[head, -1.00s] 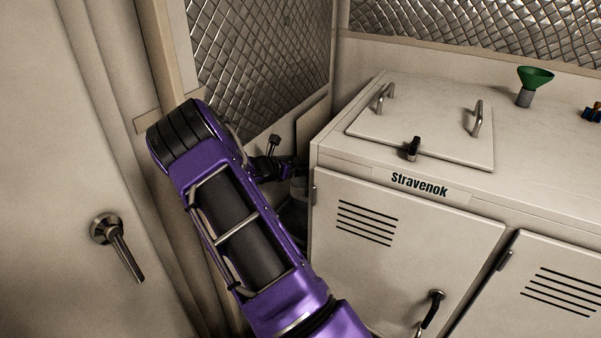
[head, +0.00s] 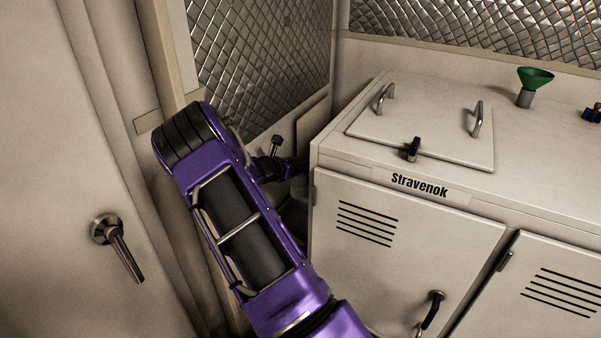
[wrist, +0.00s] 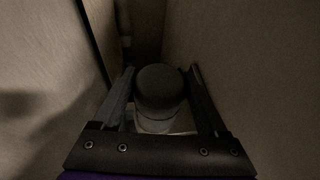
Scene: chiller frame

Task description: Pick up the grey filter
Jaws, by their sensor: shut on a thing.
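The grey filter (wrist: 159,92) is a short upright cylinder with a darker rounded top and a lighter lower part, in the middle of the wrist view. My gripper (wrist: 162,72) has one finger on each side of it and is shut on it. The filter's lower end is partly hidden by the gripper's crossbar. In the head view my purple arm reaches into the gap left of the cabinet, and the fingers and filter cannot be made out there.
The white Stravenok cabinet (head: 400,260) stands right of my arm, with a handled lid (head: 425,130) on top. A green funnel (head: 536,75) stands farther right. A door with a lever handle (head: 118,248) is at left. In the wrist view, pale walls close in on both sides.

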